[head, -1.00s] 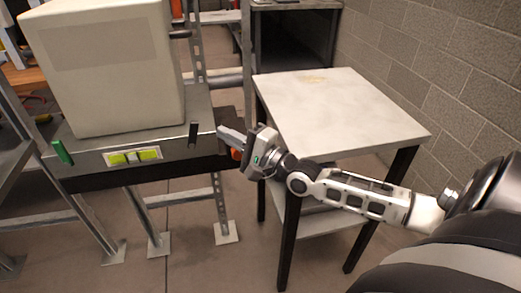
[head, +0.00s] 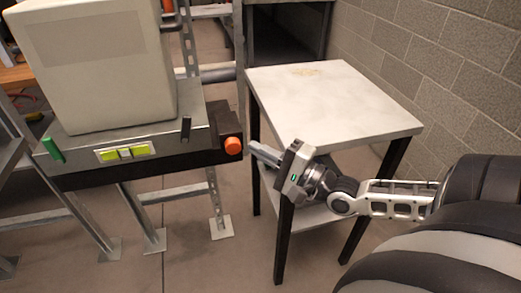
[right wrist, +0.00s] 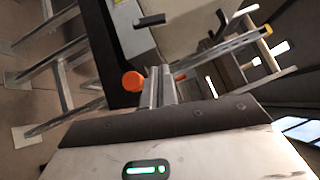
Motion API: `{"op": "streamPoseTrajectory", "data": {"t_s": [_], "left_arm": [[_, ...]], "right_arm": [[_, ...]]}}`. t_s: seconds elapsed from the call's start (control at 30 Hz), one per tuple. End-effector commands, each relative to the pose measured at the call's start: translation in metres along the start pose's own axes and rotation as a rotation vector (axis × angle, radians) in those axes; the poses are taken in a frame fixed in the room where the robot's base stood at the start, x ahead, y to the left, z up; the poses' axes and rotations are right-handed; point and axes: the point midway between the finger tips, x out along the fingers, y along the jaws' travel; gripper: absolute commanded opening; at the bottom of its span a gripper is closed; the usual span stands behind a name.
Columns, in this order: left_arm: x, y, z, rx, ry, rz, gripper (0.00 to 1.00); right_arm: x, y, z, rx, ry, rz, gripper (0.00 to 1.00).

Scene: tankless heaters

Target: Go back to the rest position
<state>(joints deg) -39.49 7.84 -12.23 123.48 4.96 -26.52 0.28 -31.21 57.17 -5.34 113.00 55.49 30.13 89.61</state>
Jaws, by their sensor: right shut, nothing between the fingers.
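My right gripper (head: 262,153) is shut and empty. It points left in the head view, a little to the right of the orange knob (head: 233,146) and apart from it, in front of the small table's left edge. In the right wrist view its closed fingers (right wrist: 158,88) show at the middle, with the orange knob (right wrist: 133,81) just to their left. The knob sits on the right end of the heater's dark base (head: 190,160). My left gripper is not in view.
A white-topped table (head: 335,100) stands close behind my right arm. A block wall (head: 440,70) is at right. Floor shows below.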

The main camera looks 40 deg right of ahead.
Motion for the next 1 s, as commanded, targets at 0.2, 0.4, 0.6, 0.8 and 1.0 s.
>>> {"op": "streamPoseTrajectory", "data": {"t_s": [0.2, 0.4, 0.6, 0.8, 1.0], "left_arm": [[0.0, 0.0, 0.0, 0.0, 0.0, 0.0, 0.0], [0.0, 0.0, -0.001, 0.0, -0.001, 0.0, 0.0], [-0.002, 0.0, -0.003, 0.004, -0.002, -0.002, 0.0], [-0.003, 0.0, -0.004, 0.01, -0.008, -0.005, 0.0], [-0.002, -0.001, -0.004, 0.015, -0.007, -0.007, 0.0]], "right_arm": [[0.0, 0.0, 0.0, 0.0, 0.0, 0.0, 0.0], [-0.004, 0.015, 0.01, -0.066, -0.001, 0.038, 0.0], [-0.028, 0.091, 0.077, -0.535, -0.075, 0.26, 0.0], [-0.051, 0.152, 0.146, -1.124, -0.268, 0.502, 0.0], [-0.063, 0.174, 0.175, -1.454, -0.44, 0.641, 0.06]]}}
